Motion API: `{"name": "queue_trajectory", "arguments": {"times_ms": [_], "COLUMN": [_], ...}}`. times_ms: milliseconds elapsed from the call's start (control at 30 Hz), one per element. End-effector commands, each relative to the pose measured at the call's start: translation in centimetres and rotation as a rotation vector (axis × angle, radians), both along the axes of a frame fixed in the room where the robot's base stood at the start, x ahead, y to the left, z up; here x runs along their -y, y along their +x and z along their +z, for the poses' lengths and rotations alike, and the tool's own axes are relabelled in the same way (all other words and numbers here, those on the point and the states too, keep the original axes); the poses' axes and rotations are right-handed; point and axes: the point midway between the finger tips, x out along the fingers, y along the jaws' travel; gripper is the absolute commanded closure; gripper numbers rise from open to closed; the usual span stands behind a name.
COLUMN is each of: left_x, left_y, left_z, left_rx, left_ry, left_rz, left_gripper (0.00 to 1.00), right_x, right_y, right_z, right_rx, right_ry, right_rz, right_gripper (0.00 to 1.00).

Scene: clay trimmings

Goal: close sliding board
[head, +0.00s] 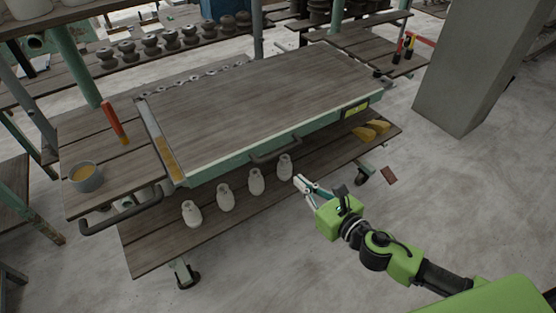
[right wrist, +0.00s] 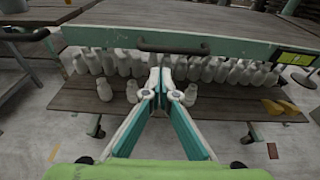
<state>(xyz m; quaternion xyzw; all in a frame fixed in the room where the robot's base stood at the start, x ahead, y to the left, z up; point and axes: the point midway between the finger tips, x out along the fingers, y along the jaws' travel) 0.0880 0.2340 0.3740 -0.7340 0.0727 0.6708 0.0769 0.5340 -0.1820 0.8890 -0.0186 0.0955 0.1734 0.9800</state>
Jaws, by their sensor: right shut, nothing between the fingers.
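The sliding board (head: 262,95) is a large brown wooden top with a pale green front edge, on a wheeled cart. A strip with yellowish contents (head: 168,160) shows beside its left end. A dark bar handle (head: 275,151) is on the board's front; it also shows in the right wrist view (right wrist: 172,48). My right gripper (head: 298,181) is shut and empty, in front of and below the handle, apart from it. In the right wrist view its fingertips (right wrist: 161,76) meet below the handle, before the bottles. My left gripper is not in view.
Several pale bottles (head: 226,197) stand on the cart's lower shelf (head: 150,250). Yellow blocks (head: 371,131) lie at its right end. A left side shelf holds a grey bowl (head: 86,177) and a red-handled tool (head: 115,122). A concrete pillar (head: 470,70) stands right.

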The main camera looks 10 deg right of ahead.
Motion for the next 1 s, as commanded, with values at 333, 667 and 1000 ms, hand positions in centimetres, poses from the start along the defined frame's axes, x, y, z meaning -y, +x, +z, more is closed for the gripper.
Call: {"name": "queue_trajectory", "arguments": {"times_ms": [333,667,1000], "left_x": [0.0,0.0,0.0], "left_y": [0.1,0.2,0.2], "left_z": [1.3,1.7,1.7], "left_rx": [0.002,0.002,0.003], "left_ry": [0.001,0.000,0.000], "left_rz": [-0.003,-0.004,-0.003], "left_gripper": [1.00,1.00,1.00], "right_x": [-2.2,-3.6,-3.8], "right_y": [6.2,10.0,10.6], "right_z": [-1.1,-2.0,-2.3], "right_rx": [0.001,-0.002,-0.002], "right_ry": [0.004,0.004,0.003], "right_rz": [-0.003,-0.003,-0.002], "right_gripper": [1.00,1.00,1.00]}}
